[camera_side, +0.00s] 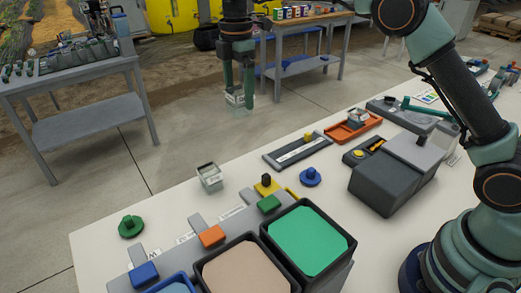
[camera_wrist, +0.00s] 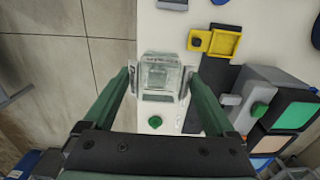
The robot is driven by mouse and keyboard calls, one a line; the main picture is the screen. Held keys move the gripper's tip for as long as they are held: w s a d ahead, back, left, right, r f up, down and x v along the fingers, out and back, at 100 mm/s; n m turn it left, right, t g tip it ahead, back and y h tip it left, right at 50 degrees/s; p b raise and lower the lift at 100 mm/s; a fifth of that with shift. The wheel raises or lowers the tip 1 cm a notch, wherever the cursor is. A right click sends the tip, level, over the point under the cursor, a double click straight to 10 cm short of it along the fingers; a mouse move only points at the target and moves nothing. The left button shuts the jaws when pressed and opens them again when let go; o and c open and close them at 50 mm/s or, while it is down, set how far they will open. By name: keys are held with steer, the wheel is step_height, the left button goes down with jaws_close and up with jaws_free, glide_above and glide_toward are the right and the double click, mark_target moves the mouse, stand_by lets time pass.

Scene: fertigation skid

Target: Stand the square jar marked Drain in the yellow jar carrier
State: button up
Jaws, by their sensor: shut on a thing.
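My gripper (camera_side: 240,96) is shut on a clear square jar (camera_side: 238,99) and holds it in the air beyond the far edge of the white table in the side view. The held jar also shows between the fingers in the wrist view (camera_wrist: 160,72). Its label is too small to read. A second clear square jar (camera_side: 209,178) stands upright on the table, below and left of my gripper in the side view. The yellow jar carrier (camera_wrist: 226,42), a square frame with a black knob, lies on the table at upper right in the wrist view. It appears empty.
A green knob (camera_side: 131,226) sits near the table's left edge. A blue knob (camera_side: 310,177), a dark tray (camera_side: 297,152), an orange tray (camera_side: 353,128) and open bins with green (camera_side: 307,241) and tan contents crowd the table.

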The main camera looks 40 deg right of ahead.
steer(key=shift+s+r, duration=0.2)
steer(key=shift+r, duration=0.25)
steer(key=shift+s+a+f, duration=0.1)
steer(key=shift+s, duration=0.25)
steer(key=s+d+f, duration=0.1)
steer(key=s+f, duration=0.3)
steer(key=s, duration=0.4)
steer(key=s+f, duration=0.3)
steer(key=s, duration=0.5)
steer(key=shift+s+d+f, duration=0.1)
steer(key=shift+f, duration=2.6)
steer(key=shift+s+f, duration=0.1)
steer(key=shift+f, duration=2.6)
steer(key=o, duration=1)
